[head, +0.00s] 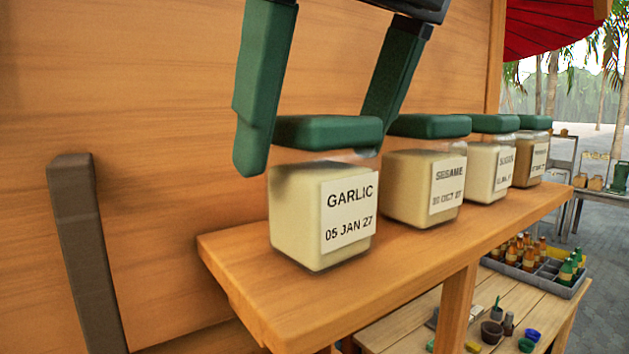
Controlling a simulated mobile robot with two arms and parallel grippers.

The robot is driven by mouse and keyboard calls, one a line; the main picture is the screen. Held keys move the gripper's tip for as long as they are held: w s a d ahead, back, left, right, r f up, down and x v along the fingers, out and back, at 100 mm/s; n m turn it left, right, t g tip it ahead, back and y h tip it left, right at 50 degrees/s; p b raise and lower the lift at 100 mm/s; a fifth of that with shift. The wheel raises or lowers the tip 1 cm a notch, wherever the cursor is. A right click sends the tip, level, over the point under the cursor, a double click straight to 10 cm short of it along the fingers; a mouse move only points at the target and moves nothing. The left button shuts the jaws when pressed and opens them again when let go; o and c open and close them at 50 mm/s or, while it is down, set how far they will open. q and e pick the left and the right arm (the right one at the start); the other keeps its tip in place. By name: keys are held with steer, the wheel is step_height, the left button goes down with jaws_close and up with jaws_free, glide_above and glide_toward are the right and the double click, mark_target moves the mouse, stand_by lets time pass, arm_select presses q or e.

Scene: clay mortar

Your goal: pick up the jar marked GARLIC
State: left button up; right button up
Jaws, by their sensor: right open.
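The jar marked GARLIC (322,200) stands upright at the near end of a wooden shelf (262,296). It has a green lid, pale contents and a white label reading "GARLIC 05 JAN 27". My right gripper (310,140) comes down from above, open. One green finger is at the left of the jar's lid, and the other is at the right and partly hidden behind the lid. I cannot tell whether either finger touches the jar. My left gripper is not in view.
The SESAME jar (412,190) stands close to the right of the garlic jar, with two more jars beyond it. A wooden wall (150,80) backs the shelf. A crate of bottles (540,275) and small bowls stand on a lower table.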

steer(key=shift+w+f, duration=0.1)
steer(key=shift+f, duration=0.2)
steer(key=p+x, duration=0.2)
steer(key=x, duration=0.2)
steer(key=shift+w+d, duration=0.1)
steer(key=shift+w, duration=0.05)
steer(key=shift+f, duration=0.3)
steer(key=c, duration=0.4)
steer(key=shift+r, duration=0.1)
steer(key=c, duration=1.4)
steer(key=shift+o, duration=0.2)
